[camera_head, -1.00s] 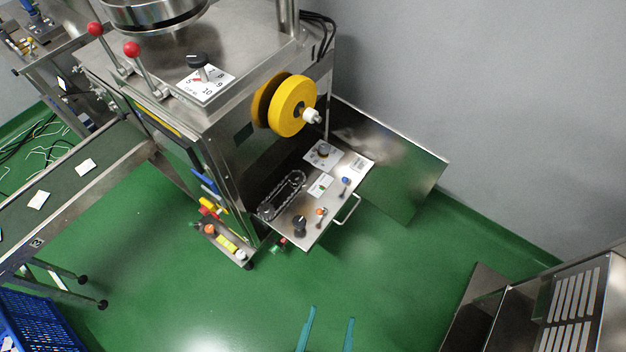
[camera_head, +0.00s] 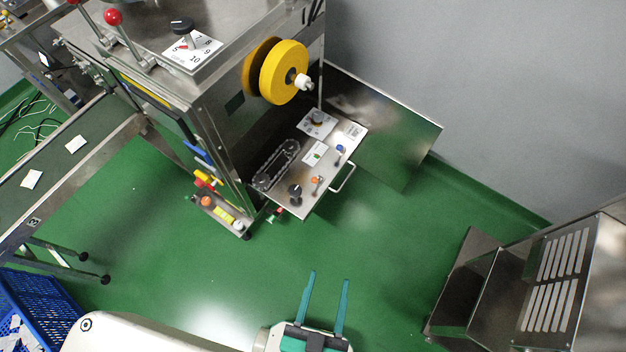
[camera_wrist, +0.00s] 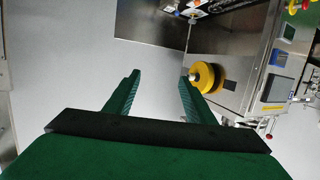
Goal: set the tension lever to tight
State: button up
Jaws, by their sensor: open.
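A steel panel (camera_head: 330,165) sticks out from the machine's side. On it stand a small lever with a blue knob (camera_head: 340,149), one with an orange knob (camera_head: 317,180), a black knob (camera_head: 295,189) and a dial on a white plate (camera_head: 317,121). A white label with a green mark (camera_head: 314,153) lies between. I cannot read which is the tension lever. My gripper (camera_head: 329,277) is open and empty over the green floor, in front of and apart from the panel. The wrist view shows its two spread green fingers (camera_wrist: 158,75) with nothing between them.
A yellow roll (camera_head: 284,70) sits above the panel. Red-knobbed levers (camera_head: 112,17) and a numbered dial (camera_head: 193,46) are on the machine's top. A conveyor (camera_head: 60,165) and blue crate (camera_head: 35,315) are left, a steel cabinet (camera_head: 560,285) right. Floor between is clear.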

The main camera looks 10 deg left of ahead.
jog(key=shift+w+f, duration=0.1)
jog(key=shift+f, duration=0.1)
jog(key=c, duration=0.5)
jog(key=f, duration=0.1)
jog(key=n, duration=0.1)
jog(key=w+f, duration=0.1)
jog(key=shift+w+a+f+n+g+y, duration=0.1)
jog(key=shift+a+f+n+g+y, duration=0.2)
jog(key=shift+a+n, duration=0.1)
grip_shut()
jog(key=w+a+f+n+g, duration=0.2)
jog(key=w+a+f+n, duration=0.1)
jog(key=w+f+n, duration=0.5)
jog(key=w+a+f+n+g, duration=0.3)
jog(key=w+f+n, duration=0.25)
jog(key=f, duration=0.45)
jog(key=w+a+n+g+h, duration=0.2)
jog(key=w+a+n+h, duration=0.1)
jog(key=w+a+n, duration=0.7)
jog(key=shift+w+a+r+n+g+h, duration=0.15)
jog(key=shift+w+a+n+g+h, duration=0.2)
jog(key=shift+w+n, duration=2.1)
jog(key=shift+w+d, duration=0.1)
jog(key=shift+w, duration=0.1)
